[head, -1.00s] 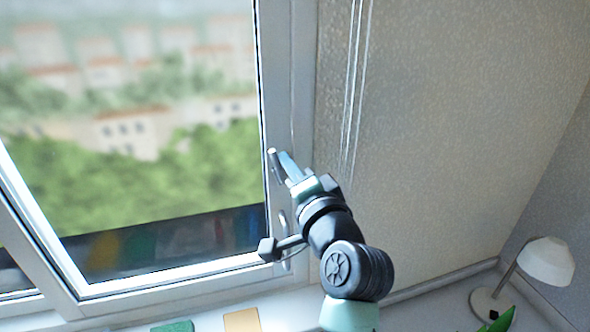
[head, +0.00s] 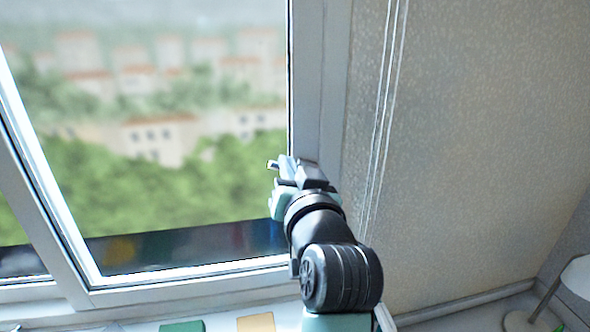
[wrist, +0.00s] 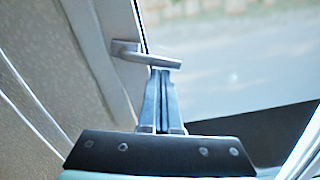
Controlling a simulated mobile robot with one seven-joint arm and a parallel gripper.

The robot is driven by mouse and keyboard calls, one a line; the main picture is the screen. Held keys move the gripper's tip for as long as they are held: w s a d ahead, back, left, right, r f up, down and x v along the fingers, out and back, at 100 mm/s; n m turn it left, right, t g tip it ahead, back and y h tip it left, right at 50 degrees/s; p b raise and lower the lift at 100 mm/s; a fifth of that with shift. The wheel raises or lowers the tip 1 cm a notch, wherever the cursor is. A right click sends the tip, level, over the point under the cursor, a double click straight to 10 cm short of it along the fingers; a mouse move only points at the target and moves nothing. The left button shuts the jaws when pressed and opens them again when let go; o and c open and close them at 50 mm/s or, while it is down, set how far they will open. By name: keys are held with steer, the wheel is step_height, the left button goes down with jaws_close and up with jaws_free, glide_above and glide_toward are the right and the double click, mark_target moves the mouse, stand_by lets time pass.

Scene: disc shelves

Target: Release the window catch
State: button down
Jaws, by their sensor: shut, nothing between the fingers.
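The window catch is a grey metal lever (wrist: 150,57) on the window's side frame. In the wrist view it lies nearly crosswise, its free end reaching over the glass. In the head view only a small end of the catch (head: 272,165) shows, left of my fingers; the rest is hidden behind my gripper. My gripper (wrist: 162,72) is shut and empty, its fingertips right at the lever. I cannot tell whether they touch it. In the head view my gripper (head: 284,163) is in front of the frame edge and pane.
The window frame (head: 318,110) runs upright beside a textured wall (head: 470,130) with hanging cords (head: 385,120). A white lamp (head: 577,277) stands at the right. A green block (head: 182,327) and a tan block (head: 256,323) lie on the sill below.

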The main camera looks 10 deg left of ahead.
steer(key=shift+a+f, duration=0.2)
steer(key=shift+f, duration=0.1)
steer(key=shift+a+b, duration=0.1)
steer(key=shift+b, duration=0.2)
stand_by(0.4)
steer(key=s+d+r, duration=0.4)
steer(key=s, duration=0.6)
steer(key=shift+d, duration=0.15)
steer(key=shift+r, duration=0.1)
